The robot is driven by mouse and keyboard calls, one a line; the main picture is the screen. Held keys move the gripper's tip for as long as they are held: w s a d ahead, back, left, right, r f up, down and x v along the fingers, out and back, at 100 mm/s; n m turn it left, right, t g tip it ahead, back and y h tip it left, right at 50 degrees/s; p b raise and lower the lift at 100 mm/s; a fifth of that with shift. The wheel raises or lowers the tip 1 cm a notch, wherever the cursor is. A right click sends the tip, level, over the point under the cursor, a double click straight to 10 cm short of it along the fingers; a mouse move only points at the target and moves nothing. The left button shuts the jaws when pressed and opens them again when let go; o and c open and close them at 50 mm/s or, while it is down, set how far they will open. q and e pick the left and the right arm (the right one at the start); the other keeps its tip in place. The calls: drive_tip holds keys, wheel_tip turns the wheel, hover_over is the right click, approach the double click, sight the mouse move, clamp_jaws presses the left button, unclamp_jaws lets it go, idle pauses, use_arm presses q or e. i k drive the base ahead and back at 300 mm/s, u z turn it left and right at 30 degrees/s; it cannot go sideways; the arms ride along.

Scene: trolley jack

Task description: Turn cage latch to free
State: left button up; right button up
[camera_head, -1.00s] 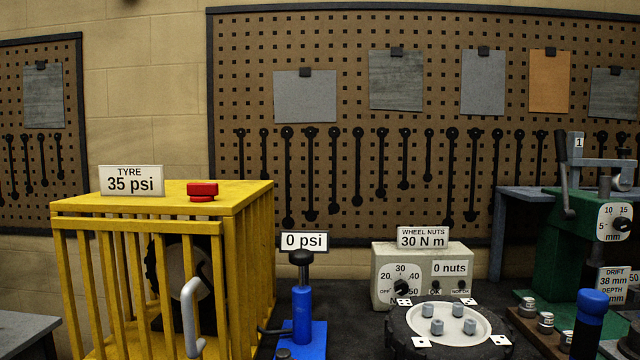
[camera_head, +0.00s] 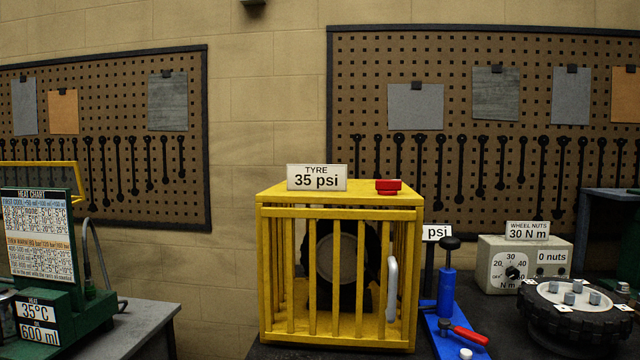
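The yellow barred cage (camera_head: 338,213) stands at the middle of the view, its barred front facing me. A black tyre with a grey hub (camera_head: 343,258) stands upright inside, behind the bars. A grey upright handle (camera_head: 392,289) is on the right part of the cage front; I cannot tell whether it is the latch. A red knob (camera_head: 388,187) sits on the cage top beside the sign "TYRE 35 psi" (camera_head: 317,178). Neither of my grippers shows in this view.
Right of the cage is a blue pump (camera_head: 446,294) with a red lever (camera_head: 470,335). Further right are a dial box (camera_head: 512,265) and a wheel with nuts (camera_head: 576,309). A green machine (camera_head: 50,262) with charts stands on a grey bench at left. A gap separates that bench from the cage.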

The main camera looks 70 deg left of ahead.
sight(388, 187)
drive_tip(key=k, duration=0.35)
drive_tip(key=u, duration=1.15)
